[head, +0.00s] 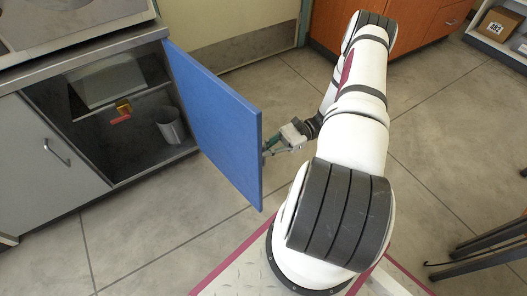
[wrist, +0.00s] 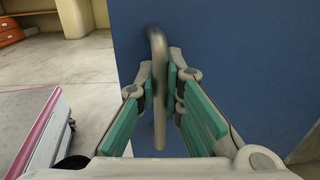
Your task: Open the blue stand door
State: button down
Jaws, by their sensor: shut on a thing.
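The blue stand door (head: 215,120) stands wide open in the head view, swung out from the cabinet. Its outer face fills much of the wrist view (wrist: 230,50). A curved metal handle (wrist: 158,95) is on that face. My gripper (wrist: 164,95) is shut on the handle, with a green-padded finger on either side of it. In the head view my gripper (head: 268,150) is at the door's outer face, and the handle is mostly hidden there.
The open cabinet compartment (head: 60,92) holds a grey bin (head: 170,125) and a small red and yellow thing (head: 122,110). A grey door (head: 50,160) with a handle is shut at left. Orange cabinets (head: 430,25) stand behind my arm. Dark bars (head: 490,240) are at right. Floor around the door is clear.

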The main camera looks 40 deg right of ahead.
jog(key=shift+s+d+f, duration=0.1)
jog(key=shift+s+d, duration=0.1)
jog(key=c, duration=2)
grip_release()
jog(key=shift+o, duration=0.2)
jog(key=v, duration=1.2)
